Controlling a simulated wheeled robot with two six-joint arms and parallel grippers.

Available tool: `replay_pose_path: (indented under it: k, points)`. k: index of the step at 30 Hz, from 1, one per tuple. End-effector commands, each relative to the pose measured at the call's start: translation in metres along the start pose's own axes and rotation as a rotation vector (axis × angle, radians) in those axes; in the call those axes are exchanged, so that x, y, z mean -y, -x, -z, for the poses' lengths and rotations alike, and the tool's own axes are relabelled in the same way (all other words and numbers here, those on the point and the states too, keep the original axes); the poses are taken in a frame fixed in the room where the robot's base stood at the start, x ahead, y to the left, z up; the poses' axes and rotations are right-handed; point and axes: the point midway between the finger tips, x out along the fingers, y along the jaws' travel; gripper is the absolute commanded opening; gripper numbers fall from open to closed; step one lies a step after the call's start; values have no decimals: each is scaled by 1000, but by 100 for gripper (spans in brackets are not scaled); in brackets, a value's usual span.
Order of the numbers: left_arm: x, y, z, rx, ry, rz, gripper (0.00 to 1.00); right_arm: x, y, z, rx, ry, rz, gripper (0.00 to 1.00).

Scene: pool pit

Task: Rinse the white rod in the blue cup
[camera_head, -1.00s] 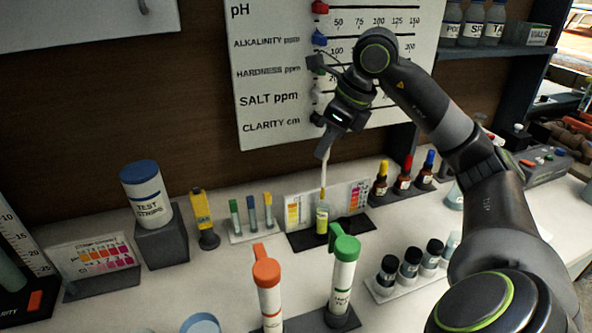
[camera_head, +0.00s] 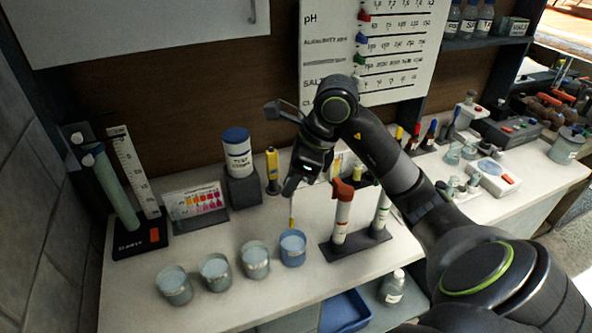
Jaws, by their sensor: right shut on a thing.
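The blue cup (camera_head: 293,258) stands on the white bench at the right end of a row of cups. My right gripper (camera_head: 290,188) is above and slightly behind it, shut on the thin white rod (camera_head: 292,208). The rod hangs nearly upright, with a yellowish lower part. Its lower end meets the cup's far rim in the picture. I cannot tell whether the tip is inside the cup or just above it. My left gripper is not in view.
Several clear cups (camera_head: 255,265) stand left of the blue cup. A rack with an orange-capped tube (camera_head: 342,222) stands close on the right. Behind are a test strips jar (camera_head: 237,155), a yellow pen-like tester (camera_head: 272,172) and a colour chart (camera_head: 196,203). The front bench edge is near.

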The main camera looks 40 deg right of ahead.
Motion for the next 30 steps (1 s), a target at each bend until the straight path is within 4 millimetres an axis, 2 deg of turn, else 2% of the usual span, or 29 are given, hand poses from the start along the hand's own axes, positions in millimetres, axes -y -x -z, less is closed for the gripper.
replay_pose_path:
  k: [9,30]
  points:
    - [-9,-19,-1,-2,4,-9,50,0,-18,8,0,0,-1,0]
    - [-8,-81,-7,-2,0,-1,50,0,-76,31,0,0,-1,0]
